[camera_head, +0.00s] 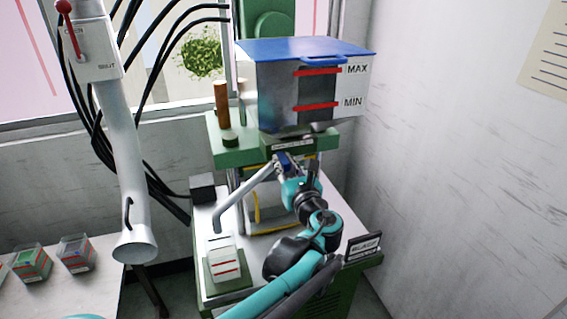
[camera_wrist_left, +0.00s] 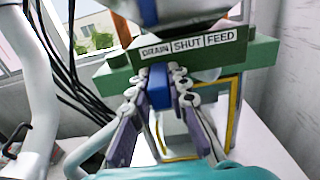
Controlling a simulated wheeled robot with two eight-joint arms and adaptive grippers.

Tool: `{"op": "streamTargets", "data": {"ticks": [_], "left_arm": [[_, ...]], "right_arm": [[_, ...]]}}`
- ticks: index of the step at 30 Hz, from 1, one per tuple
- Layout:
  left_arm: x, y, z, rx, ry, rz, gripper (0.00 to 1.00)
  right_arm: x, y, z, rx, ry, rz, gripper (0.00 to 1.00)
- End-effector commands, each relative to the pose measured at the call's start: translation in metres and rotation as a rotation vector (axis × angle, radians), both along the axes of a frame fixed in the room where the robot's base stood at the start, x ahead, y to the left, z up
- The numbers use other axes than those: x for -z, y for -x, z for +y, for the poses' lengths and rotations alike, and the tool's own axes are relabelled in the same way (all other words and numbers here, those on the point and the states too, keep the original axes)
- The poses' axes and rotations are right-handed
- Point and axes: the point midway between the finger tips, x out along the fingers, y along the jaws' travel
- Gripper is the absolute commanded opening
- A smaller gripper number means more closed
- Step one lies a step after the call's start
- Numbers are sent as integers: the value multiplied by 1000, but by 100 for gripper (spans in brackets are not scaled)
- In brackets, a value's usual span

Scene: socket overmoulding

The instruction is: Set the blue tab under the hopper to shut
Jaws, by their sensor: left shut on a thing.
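The hopper (camera_head: 280,95) has a blue lid and red MAX and MIN lines. It stands on a green machine head. A label strip (camera_wrist_left: 190,46) below it reads DRAIN, SHUT, FEED. The blue tab (camera_wrist_left: 158,88) hangs under the strip. In the wrist view it appears below the DRAIN end, left of the middle of SHUT. My left gripper (camera_wrist_left: 159,95) is shut on the tab, one finger on each side. In the head view the gripper (camera_head: 289,166) is under the hopper and hides most of the tab. My right gripper is not in view.
A white pipe (camera_head: 125,180) with a red-handled lever (camera_head: 66,14) hangs at the left. A white block (camera_head: 224,264) and a black sign (camera_head: 363,246) stand on the machine table. Small bins (camera_head: 76,253) stand at lower left. A wall is close on the right.

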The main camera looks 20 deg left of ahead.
Motion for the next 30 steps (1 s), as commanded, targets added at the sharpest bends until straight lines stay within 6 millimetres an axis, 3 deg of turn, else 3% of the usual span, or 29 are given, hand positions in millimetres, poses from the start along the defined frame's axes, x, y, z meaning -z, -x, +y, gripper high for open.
{"op": "streamTargets", "data": {"ticks": [8, 16, 17, 19, 30], "left_arm": [[0, -21, -32, 3, 0, 0, 0], [0, -22, -33, 0, 0, 0, 0], [0, -22, -33, 0, 0, 0, 19], [0, -22, -33, 0, 0, 0, 38], [0, -19, -35, 2, 0, 0, 38]], "right_arm": [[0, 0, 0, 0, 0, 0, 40], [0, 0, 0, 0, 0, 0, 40], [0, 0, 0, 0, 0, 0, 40], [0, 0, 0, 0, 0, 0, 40], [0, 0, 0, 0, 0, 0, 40]]}}
